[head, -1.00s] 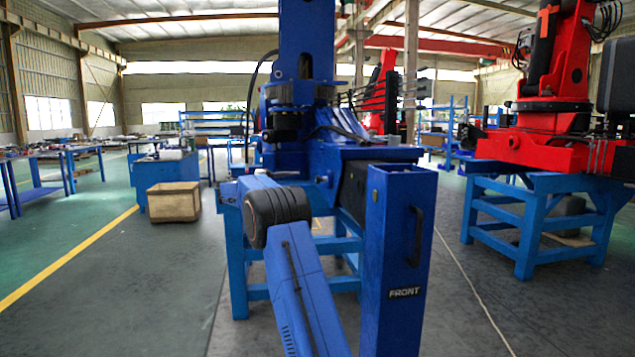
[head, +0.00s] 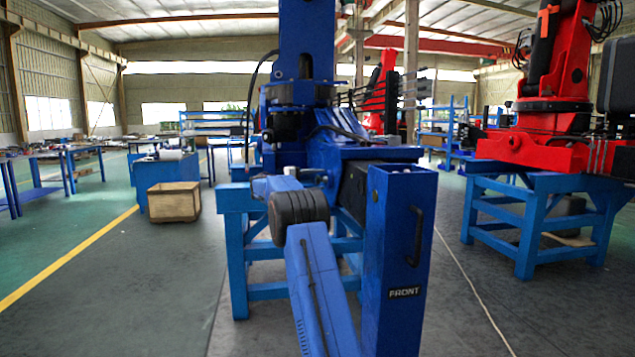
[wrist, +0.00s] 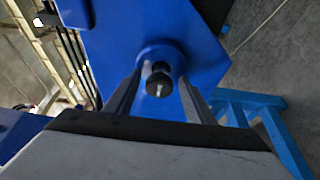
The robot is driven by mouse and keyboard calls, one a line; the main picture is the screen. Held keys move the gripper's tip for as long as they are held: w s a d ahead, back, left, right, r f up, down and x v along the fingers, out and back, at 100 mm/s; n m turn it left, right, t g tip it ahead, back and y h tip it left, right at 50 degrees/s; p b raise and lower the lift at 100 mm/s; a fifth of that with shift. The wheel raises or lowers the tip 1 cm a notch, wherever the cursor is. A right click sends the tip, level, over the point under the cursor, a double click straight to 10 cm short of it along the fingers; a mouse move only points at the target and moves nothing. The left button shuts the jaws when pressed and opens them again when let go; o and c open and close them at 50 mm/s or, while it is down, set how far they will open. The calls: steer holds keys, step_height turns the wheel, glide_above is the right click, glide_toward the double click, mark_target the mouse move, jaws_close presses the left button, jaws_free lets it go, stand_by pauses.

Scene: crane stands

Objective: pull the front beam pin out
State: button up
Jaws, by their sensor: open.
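The front beam pin (wrist: 159,82) shows in the wrist view as a dark round knob with a light tip, in a round collar on a blue steel face (wrist: 205,45). My gripper (wrist: 160,73) is open, with one finger on each side of the knob. I cannot tell whether either finger touches it. In the head view, a blue upright box (head: 400,275) labelled FRONT, with a black handle, stands at the end of the crane's front side. The pin and my gripper are hidden in that view.
The blue crane (head: 305,95) sits on a blue stand (head: 236,265) just behind my arm. A red crane (head: 545,125) on another blue stand is at the right. A wooden crate (head: 173,202) lies on the floor at left. The floor at front left is clear.

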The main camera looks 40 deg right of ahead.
steer(key=shift+c, duration=0.3)
jaws_close()
steer(key=a, duration=0.1)
steer(key=w+a, duration=0.2)
steer(key=a, duration=0.1)
steer(key=shift+w, duration=0.25)
steer(key=shift+o, duration=0.3)
jaws_free()
steer(key=shift+w+a, duration=0.1)
steer(key=shift+a, duration=0.1)
steer(key=w+a, duration=0.2)
steer(key=a, duration=1.5)
steer(key=shift+w, duration=0.35)
